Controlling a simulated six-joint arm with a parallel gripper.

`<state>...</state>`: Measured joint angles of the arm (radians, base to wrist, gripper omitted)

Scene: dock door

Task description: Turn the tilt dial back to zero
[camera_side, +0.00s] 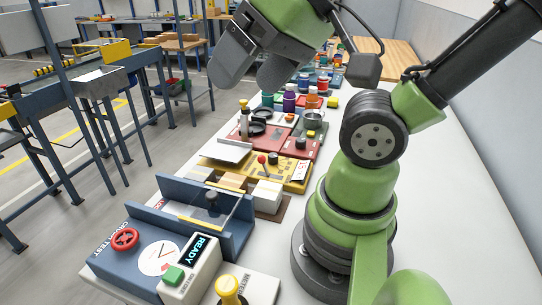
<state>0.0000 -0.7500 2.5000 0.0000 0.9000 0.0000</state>
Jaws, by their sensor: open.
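My gripper (248,76) hangs near the top centre, its two dark fingers apart with nothing between them. It is well above the bench and touches no control. No control carries a readable tilt label, so I cannot tell which is the tilt dial. A blue panel in front has a round white dial face (158,258) with a dark pointer and red marks, and a red handwheel (125,239). A yellow panel (281,176) farther back has a red-balled lever (262,160) and a black knob (273,159).
A display (197,249) reading READY and a green button (173,275) sit beside the dial face. A yellow knob (230,287) stands at the front edge. A clear-fronted blue frame (215,207), red panels and several coloured jars fill the bench behind. The white bench top (448,190) is clear at right.

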